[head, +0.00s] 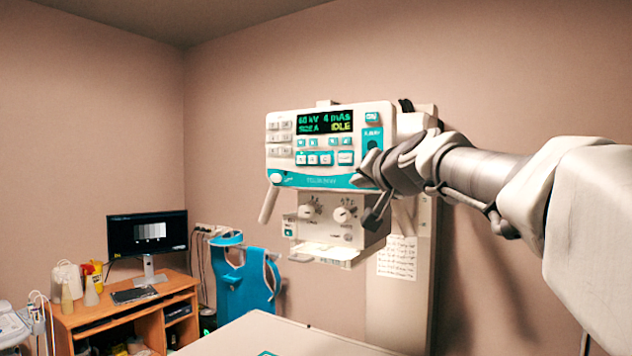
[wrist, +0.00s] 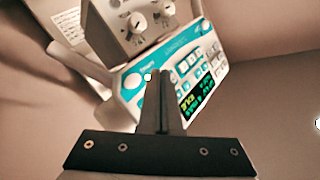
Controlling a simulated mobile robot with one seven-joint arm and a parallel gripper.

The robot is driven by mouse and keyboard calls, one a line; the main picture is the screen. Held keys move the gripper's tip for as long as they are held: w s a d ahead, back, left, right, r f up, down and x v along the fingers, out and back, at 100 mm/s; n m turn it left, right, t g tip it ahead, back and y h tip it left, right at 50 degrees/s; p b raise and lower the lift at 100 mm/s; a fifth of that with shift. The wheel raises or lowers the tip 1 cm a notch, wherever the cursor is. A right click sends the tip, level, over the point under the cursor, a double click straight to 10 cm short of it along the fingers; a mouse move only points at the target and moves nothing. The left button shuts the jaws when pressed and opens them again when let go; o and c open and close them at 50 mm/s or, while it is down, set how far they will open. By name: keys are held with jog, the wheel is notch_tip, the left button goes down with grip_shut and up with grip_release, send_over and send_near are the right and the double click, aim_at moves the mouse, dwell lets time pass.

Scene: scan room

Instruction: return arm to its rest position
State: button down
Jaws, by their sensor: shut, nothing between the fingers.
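My arm reaches in from the right in the head view, and my gripper (head: 364,177) is at the lower right of the wall-mounted control console (head: 280,160). In the wrist view my gripper (wrist: 160,75) has its fingers together with nothing between them, pointing at the console face (wrist: 140,80). I cannot tell whether the fingertips touch the panel. The console display (head: 325,122) is lit and reads IDLE. Part of the console's right side is hidden behind my gripper in the head view.
Below the console hangs a unit with two knobs (head: 325,212). A pale table (head: 270,338) is at the bottom. A wooden desk (head: 125,312) with a monitor (head: 147,233) stands at the left, beside a blue apron (head: 245,285). The wall above the console is clear.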

dwell(0.4)
jog(key=s+f+n+g+h, duration=0.2)
jog(key=s+f+n+g, duration=0.3)
jog(key=s+f, duration=2.8)
jog(key=f+g, duration=0.1)
jog(key=g, duration=0.4)
jog(key=shift+s+d+n+g+h, duration=0.15)
jog(key=shift+s+n+g+h, duration=0.05)
jog(key=shift+n+g+h, duration=0.1)
